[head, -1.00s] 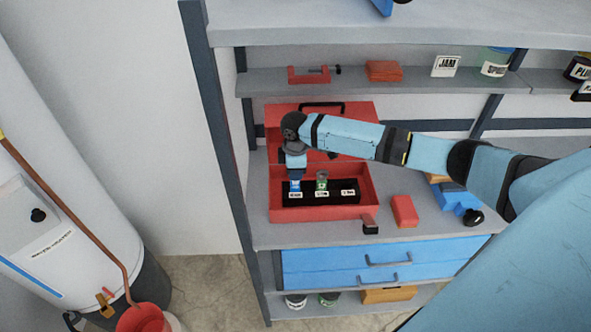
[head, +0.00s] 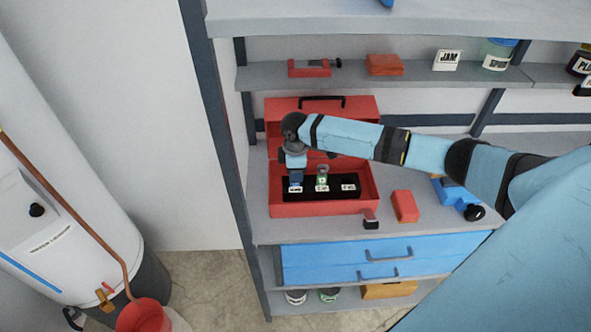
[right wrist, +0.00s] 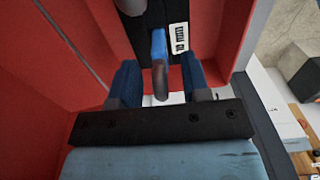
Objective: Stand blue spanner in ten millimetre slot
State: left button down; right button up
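The red toolbox (head: 325,208) stands open on the workbench, with a black slotted insert (head: 334,181) and white labels inside. My right gripper (head: 296,178) points down into its left end, over the leftmost slot. In the right wrist view, the blue spanner (right wrist: 159,47) stands up from the insert between my open fingers (right wrist: 160,72), with a gap visible on each side. Its near end looks dark brown. The label (right wrist: 179,37) beside it is too blurred to read. The foot of the spanner is hidden. My left gripper is not in view.
A green spanner (head: 322,174) stands in the middle slot. The toolbox's raised lid (head: 360,107) is behind my arm. A red block (head: 404,206) and a blue tool (head: 455,196) lie to the right. The shelf post (head: 222,130) is close on the left.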

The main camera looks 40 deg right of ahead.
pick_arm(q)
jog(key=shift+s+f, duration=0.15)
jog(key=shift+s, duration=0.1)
pick_arm(e)
jog(key=shift+r, duration=0.5)
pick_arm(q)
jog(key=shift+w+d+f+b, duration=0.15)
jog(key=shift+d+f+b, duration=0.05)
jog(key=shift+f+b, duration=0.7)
pick_arm(e)
notch_tip(320, 180, up, 13)
jog(key=shift+f, duration=0.1)
